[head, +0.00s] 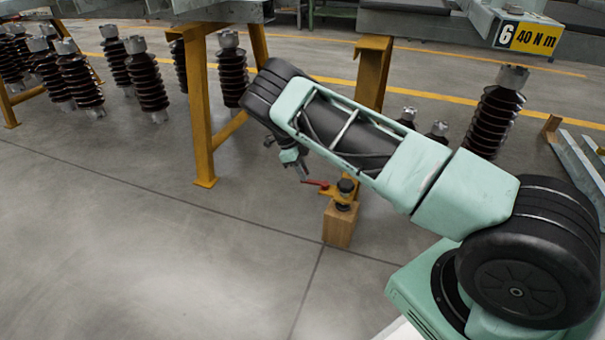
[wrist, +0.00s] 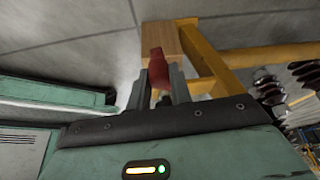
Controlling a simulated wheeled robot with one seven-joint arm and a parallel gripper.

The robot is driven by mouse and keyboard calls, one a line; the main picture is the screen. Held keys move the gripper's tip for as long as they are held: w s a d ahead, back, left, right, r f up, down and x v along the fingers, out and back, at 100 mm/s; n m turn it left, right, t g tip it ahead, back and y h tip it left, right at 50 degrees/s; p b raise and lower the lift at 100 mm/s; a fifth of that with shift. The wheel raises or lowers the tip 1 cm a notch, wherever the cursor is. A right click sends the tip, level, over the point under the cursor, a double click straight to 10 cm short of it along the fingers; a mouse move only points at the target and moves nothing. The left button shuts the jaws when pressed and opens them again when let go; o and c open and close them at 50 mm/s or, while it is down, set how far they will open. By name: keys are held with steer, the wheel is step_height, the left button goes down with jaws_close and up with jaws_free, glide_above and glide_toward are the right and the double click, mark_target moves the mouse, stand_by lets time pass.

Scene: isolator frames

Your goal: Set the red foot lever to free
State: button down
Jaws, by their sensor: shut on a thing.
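The red foot lever (head: 316,183) sticks out to the left of a black, round foot fitting (head: 346,187) on a yellow bracket, above a wooden block (head: 340,227) on the floor. My gripper (head: 303,177) reaches down to the lever's outer end. In the wrist view my gripper (wrist: 160,92) has its two grey fingers on either side of the red lever (wrist: 157,68), shut on it. The wooden block (wrist: 158,40) shows behind the lever. The lever's pivot is hidden in the wrist view. I cannot read any position mark for the lever.
Several brown ribbed insulators (head: 150,80) stand behind. A sign reading 6, 40 N m (head: 535,38) is at upper right. The floor at front left is clear.

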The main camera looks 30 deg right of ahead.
steer(key=shift+w, duration=0.1)
stand_by(0.3)
steer(key=c, duration=1.3)
jaws_free()
steer(key=shift+o, duration=0.2)
steer(key=shift+r, duration=0.1)
steer(key=p+v, duration=0.6)
steer(key=v, duration=1.1)
steer(key=shift+r, duration=0.2)
